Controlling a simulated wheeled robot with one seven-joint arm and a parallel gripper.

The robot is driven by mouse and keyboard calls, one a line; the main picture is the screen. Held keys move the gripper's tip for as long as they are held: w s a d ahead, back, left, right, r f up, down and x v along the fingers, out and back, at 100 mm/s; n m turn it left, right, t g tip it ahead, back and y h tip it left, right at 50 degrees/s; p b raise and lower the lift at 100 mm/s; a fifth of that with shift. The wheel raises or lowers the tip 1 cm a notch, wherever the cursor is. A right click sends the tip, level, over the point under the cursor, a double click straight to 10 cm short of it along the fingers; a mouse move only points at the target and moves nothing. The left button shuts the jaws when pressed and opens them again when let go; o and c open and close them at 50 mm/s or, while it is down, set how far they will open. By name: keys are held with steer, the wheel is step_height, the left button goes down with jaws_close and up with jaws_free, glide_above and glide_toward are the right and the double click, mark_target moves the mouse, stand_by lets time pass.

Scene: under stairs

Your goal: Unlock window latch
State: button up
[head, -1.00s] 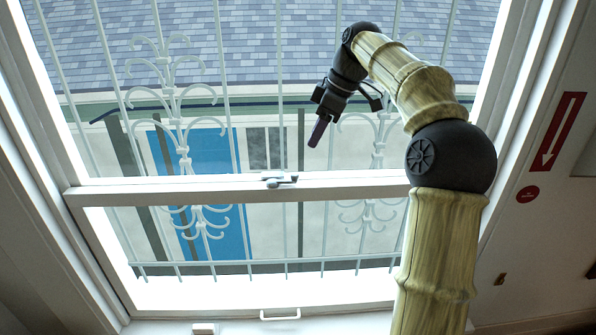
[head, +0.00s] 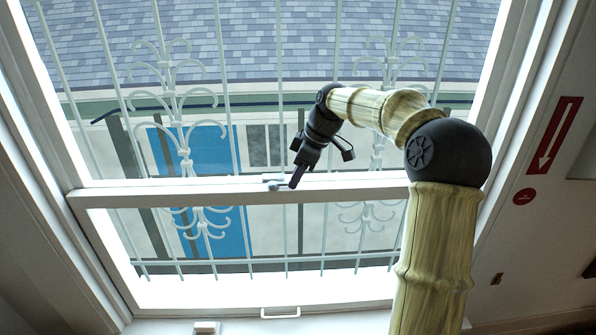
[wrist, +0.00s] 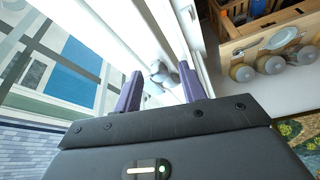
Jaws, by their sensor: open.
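The window latch (head: 273,184) is a small grey piece on the middle rail of the white window (head: 345,186). My gripper (head: 294,182) is just right of the latch in the head view, its fingertips close to it and hiding its right end. In the wrist view the latch (wrist: 163,76) shows between the two purple fingers of my open gripper (wrist: 160,88). The right finger looks very near the latch's lever; I cannot tell whether they touch.
White metal bars (head: 282,130) stand outside the glass. A white handle (head: 280,313) sits on the window's lower rail. In the wrist view, a wooden shelf (wrist: 262,30) with several round items is at the upper right.

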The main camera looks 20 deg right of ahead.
jaws_close()
